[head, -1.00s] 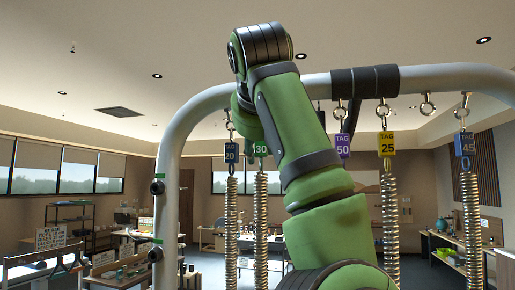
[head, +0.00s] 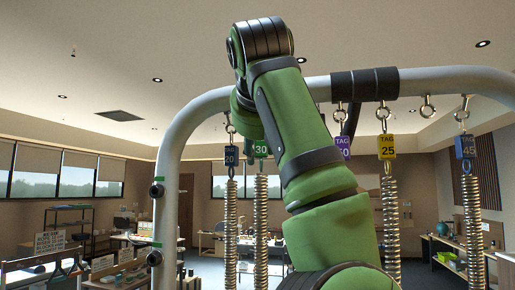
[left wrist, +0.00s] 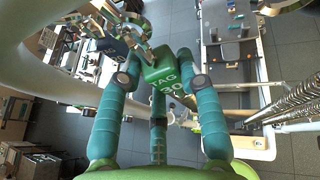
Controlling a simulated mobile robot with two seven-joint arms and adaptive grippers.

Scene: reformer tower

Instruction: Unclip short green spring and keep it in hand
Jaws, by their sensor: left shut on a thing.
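The green-tagged spring, marked 30, hangs upright in the head view; its green tag (head: 261,149) shows beside my arm and its silver coil (head: 261,220) runs down below. In the left wrist view the green tag (left wrist: 163,75) sits between the teal fingers of my left gripper (left wrist: 160,72), which is shut on it. A metal hook or ring (left wrist: 138,40) shows at the tag's upper end; I cannot tell whether it is still clipped to the bar. In the head view my green left arm covers the tag's top. My right gripper is not in view.
A thick grey tubular frame (head: 225,97) arches overhead. A blue 20 tag (head: 231,156) hangs close left of the green one. Purple (head: 343,147), yellow 25 (head: 387,146) and blue 45 tags (head: 465,146) hang to the right, with springs under the yellow and blue 45 tags.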

